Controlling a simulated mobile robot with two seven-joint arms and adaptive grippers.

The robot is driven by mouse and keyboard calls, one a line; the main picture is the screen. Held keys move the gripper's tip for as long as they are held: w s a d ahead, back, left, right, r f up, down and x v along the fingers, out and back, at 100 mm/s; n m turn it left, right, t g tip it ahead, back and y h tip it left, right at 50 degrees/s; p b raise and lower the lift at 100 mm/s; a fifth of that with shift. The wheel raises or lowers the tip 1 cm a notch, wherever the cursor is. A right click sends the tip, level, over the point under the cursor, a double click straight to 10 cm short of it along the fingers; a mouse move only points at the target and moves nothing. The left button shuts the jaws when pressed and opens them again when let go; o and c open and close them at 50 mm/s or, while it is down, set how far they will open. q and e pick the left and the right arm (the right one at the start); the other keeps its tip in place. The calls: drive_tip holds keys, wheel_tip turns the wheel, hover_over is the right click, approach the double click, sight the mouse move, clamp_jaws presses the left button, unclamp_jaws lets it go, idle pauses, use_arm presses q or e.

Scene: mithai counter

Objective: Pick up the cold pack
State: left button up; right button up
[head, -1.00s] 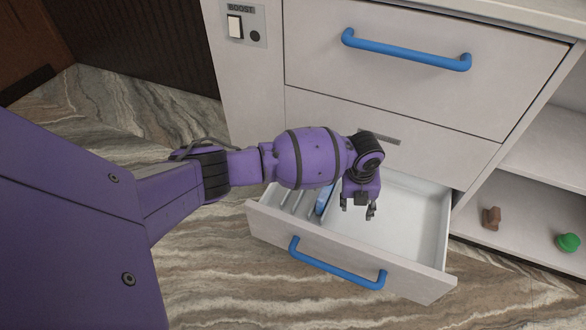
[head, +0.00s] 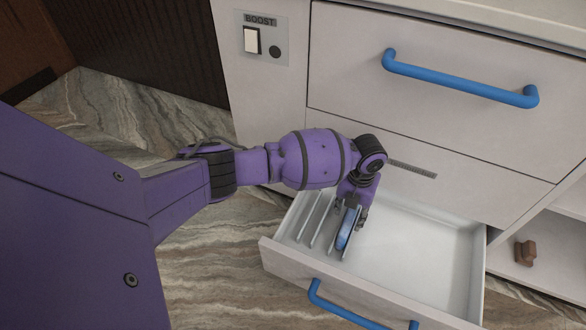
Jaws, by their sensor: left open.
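The cold pack (head: 346,230) is a blue, flat, rounded piece standing on edge among the thin upright dividers in the left part of the open drawer (head: 420,262). My left gripper (head: 352,213) points down into the drawer right over the cold pack. Its jaws are open, with the fingers near the pack's upper part. I cannot tell whether they touch it. The upper end of the pack is partly hidden by the gripper. My right gripper is not in view.
The drawer's right part is empty. Its front has a blue handle (head: 350,308). Above is a closed drawer with a blue handle (head: 460,80). A panel with a white switch (head: 251,40) is at upper left. A brown object (head: 525,252) sits on the right shelf.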

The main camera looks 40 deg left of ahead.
sight(351, 216)
use_arm(q)
drive_tip(key=f+b, duration=0.2)
drive_tip(key=f, duration=0.1)
drive_tip(key=f+b, duration=0.1)
drive_tip(key=f, duration=0.1)
drive_tip(key=shift+w+d+f, duration=0.15)
drive_tip(key=shift+w+d, duration=0.05)
drive_tip(key=shift+d, duration=0.05)
drive_tip(key=shift+c, duration=0.5)
drive_tip(key=shift+w, duration=0.1)
clamp_jaws()
